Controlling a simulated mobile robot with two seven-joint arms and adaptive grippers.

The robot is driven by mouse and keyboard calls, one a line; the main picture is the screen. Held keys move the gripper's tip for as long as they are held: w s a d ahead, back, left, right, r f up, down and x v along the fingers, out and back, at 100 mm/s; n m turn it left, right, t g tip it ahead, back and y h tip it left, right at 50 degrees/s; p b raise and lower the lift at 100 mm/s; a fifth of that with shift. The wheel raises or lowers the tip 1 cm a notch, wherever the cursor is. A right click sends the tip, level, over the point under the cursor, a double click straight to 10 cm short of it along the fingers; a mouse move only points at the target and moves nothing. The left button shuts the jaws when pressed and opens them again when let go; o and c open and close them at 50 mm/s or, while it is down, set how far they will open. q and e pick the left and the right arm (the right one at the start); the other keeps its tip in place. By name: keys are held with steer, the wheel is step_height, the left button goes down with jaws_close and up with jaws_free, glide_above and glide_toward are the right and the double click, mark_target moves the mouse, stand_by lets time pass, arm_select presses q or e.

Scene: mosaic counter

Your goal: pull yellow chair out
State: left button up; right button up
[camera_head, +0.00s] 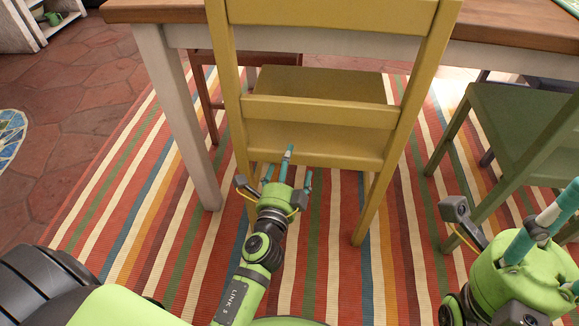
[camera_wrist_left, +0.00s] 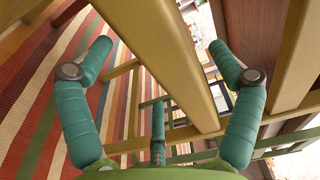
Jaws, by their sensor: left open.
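The yellow chair (camera_head: 322,112) stands at the wooden table with its back toward me and its seat under the tabletop. My left gripper (camera_head: 287,172) is low at the chair's back, near the lower edge of the back and seat. In the left wrist view, my left gripper (camera_wrist_left: 160,58) has its teal fingers spread wide. A yellow chair bar (camera_wrist_left: 178,62) runs between and beyond them, and the fingers are not closed on it. My right gripper (camera_head: 540,235) is at the right edge, partly cut off, away from the yellow chair; its finger opening is unclear.
The wooden table (camera_head: 152,11) has pale legs, one (camera_head: 180,110) left of the yellow chair. A green chair (camera_head: 515,130) stands to the right. A reddish chair (camera_head: 205,95) shows behind. The striped rug (camera_head: 120,190) is clear at front left.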

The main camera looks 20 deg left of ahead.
mark_target(296, 146)
arm_select(q)
steer(key=shift+w+a, duration=0.2)
steer(key=shift+w, duration=0.95)
steer(key=shift+w+a, duration=0.15)
steer(key=shift+w, duration=1.05)
steer(key=shift+w+a, duration=0.2)
steer(key=shift+w, duration=0.95)
steer(key=c, duration=1.7)
